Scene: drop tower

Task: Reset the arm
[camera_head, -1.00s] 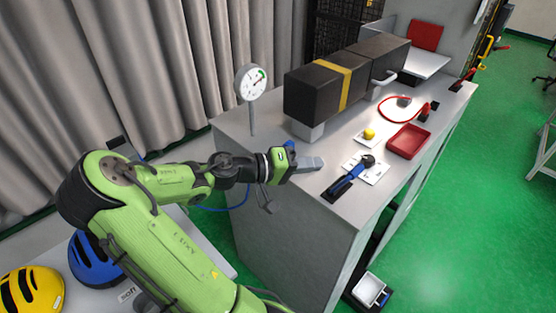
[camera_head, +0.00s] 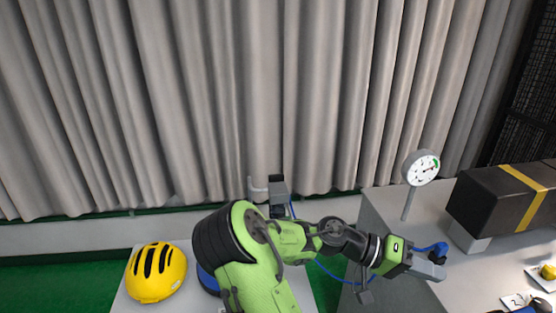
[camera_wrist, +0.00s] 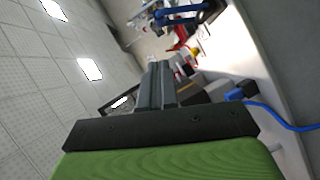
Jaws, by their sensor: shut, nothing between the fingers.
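My green arm reaches to the right in the head view, and my gripper (camera_head: 430,268) is at its end, beside the left part of the grey bench (camera_head: 385,212). The fingers are together with nothing between them. In the wrist view, my gripper (camera_wrist: 160,72) shows as two grey fingers side by side, pointing up the picture. I cannot tell in the head view whether the fingers touch the bench.
A dial gauge (camera_head: 420,168) on a post and a black block with a yellow band (camera_head: 500,200) stand on the bench. A yellow helmet (camera_head: 156,272) and a partly hidden blue helmet (camera_head: 208,279) lie at lower left. Grey curtains (camera_head: 230,90) hang behind.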

